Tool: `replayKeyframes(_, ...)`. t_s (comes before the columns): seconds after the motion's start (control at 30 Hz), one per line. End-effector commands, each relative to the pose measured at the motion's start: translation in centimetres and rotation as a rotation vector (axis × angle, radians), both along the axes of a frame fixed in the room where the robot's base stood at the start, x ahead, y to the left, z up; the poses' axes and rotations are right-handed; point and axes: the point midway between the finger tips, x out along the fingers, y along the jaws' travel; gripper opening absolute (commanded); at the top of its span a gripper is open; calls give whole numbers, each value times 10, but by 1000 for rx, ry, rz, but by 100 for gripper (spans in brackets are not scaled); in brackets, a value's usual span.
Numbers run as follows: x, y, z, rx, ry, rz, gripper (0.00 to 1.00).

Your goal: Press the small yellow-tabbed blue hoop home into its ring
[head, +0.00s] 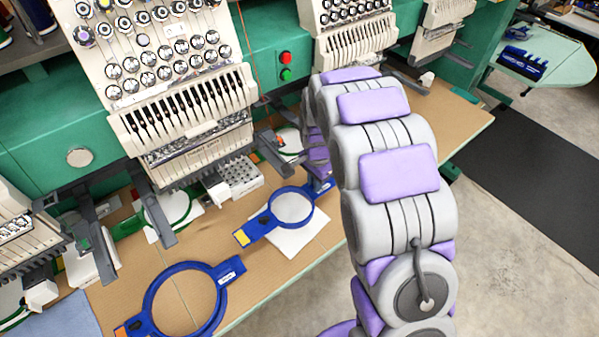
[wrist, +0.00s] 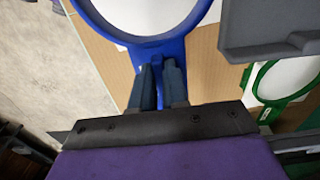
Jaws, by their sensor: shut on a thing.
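The small blue hoop (head: 258,228) with a yellow tab (head: 241,238) lies over a white sheet (head: 297,239) at the front of the tan table. My gripper (head: 321,187) is at the hoop's right end, opposite the yellow tab. In the wrist view my gripper (wrist: 159,78) is shut on the blue end tab of the hoop (wrist: 158,49), with white inside the band. I cannot tell a separate ring apart from the hoop, nor how deep the hoop sits.
A larger blue hoop (head: 150,297) with an orange tab lies at front left. Embroidery machine heads (head: 185,120) and dark arms hang behind. Green hoops (head: 178,212) lie under them, one also in the wrist view (wrist: 256,88). A white perforated block (head: 238,176) stands behind the small hoop.

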Motion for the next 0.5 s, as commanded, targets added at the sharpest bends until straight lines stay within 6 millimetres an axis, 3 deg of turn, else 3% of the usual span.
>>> replayKeyframes(0.27, 0, 14, -9, -14, 0, -30, 0)
replayKeyframes(0.5, 0, 14, -26, -15, 2, -29, 0)
